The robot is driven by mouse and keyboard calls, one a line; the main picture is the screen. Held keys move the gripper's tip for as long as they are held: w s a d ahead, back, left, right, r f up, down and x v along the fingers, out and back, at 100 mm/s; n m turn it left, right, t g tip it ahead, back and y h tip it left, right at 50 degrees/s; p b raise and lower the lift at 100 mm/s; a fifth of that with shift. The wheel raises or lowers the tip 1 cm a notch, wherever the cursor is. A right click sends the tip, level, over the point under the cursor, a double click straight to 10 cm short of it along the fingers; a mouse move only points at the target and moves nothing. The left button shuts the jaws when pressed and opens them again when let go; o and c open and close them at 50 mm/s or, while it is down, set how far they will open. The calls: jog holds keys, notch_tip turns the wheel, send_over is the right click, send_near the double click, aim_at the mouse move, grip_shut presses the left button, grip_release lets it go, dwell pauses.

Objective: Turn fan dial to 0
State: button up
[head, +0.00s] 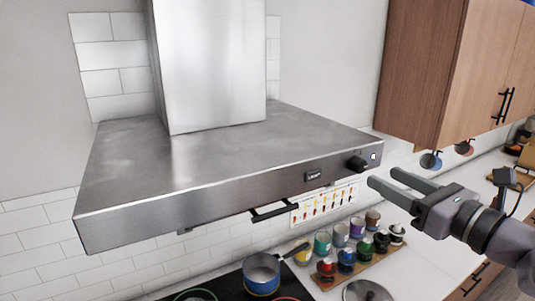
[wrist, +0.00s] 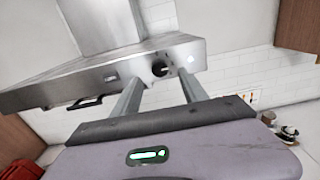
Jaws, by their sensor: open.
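The fan dial (head: 356,163) is a black knob on the front edge of the steel range hood (head: 215,160), near its right end. In the wrist view the dial (wrist: 160,69) shows ahead of the fingers, between them in the picture. A small white mark (head: 374,155) sits just right of the dial. My gripper (head: 381,181) is open and empty. Its fingertips are to the right of the dial and a little below it in the head view, apart from it. I cannot read the dial's setting.
A black bar handle (head: 274,212) hangs under the hood's front edge. Below are a blue pot (head: 261,272) on the stove and several colored jars on a wooden board (head: 362,262). A wooden cabinet (head: 425,75) is at the upper right. Free air lies before the hood.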

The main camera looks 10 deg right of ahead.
aim_at(363, 166)
jog(key=x, duration=0.6)
jog(key=shift+w+p, duration=0.1)
jog(key=shift+p, duration=0.25)
grip_shut()
